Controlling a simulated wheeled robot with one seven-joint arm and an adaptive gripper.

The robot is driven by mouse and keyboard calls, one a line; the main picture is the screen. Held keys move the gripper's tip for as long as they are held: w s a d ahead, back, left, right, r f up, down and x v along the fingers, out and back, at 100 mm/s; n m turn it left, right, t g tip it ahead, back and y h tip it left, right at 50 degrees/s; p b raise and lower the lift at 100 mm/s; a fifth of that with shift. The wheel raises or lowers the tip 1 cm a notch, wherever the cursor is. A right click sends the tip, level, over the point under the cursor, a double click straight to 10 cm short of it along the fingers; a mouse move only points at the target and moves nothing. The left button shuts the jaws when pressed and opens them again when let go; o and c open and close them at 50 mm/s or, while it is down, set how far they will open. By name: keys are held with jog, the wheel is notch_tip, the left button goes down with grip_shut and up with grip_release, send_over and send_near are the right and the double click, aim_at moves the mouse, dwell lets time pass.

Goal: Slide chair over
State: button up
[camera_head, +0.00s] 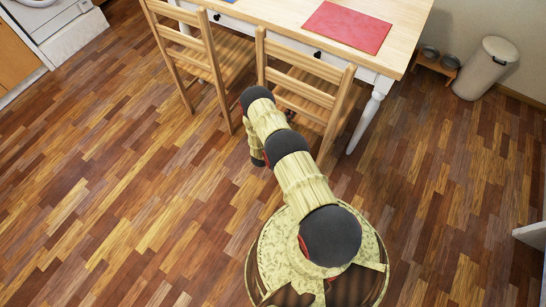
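Two light wooden chairs with slatted backs stand side by side at the near side of a table (290,12). The right chair (310,62) is right beyond my arm, and its seat is partly under the table top. The left chair (188,42) is close beside it. My arm reaches up from my base toward the right chair and covers its lower left part. I cannot make out my gripper's fingers; they are hidden by the arm. Whether anything touches the chair cannot be seen.
A red mat (347,27) lies on the table. A white table leg (370,112) stands right of the right chair. A bin (486,68) and a small stand with bowls (437,61) are at the upper right. The wooden floor (110,175) at left is clear.

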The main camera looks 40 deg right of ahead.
jog(key=shift+o, duration=0.5)
jog(key=shift+w+r, duration=0.15)
jog(key=shift+a, duration=0.1)
jog(key=shift+a, duration=0.3)
jog(key=p+v, duration=0.2)
jog(key=v, duration=0.9)
